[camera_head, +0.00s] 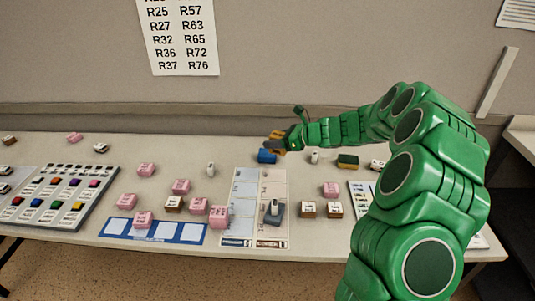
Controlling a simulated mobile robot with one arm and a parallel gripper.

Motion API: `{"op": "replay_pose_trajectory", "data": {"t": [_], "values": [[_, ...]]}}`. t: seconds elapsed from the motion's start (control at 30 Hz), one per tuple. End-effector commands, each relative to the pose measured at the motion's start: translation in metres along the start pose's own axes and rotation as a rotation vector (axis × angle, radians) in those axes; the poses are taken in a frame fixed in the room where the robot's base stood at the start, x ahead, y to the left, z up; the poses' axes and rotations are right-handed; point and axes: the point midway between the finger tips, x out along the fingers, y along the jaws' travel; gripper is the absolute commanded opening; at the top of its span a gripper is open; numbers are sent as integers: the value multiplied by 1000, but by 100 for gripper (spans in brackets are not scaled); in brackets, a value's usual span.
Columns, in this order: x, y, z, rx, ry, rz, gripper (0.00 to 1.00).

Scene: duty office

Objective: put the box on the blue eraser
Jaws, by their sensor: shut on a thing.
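A blue eraser (267,156) lies on the table near its back edge, just right of the middle of the picture. My gripper (279,141) reaches in from the right and is right above the eraser. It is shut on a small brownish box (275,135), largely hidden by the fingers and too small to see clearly. I cannot tell whether the box touches the eraser.
A yellow-and-dark-green sponge-like block (347,161) and a small white item (314,157) stand right of the eraser. Pink cubes (181,187) are spread over the table. A white sheet (243,190) bears a grey device (273,212). A blue strip (115,226) lies in front.

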Motion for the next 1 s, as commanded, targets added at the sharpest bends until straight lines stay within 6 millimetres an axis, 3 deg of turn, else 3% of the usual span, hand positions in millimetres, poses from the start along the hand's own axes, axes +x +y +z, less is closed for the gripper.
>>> {"op": "replay_pose_trajectory", "data": {"t": [0.23,1.0], "values": [[17,-11,13,7,-8,-20,23],[72,-74,-2,8,-7,-19,23]]}}
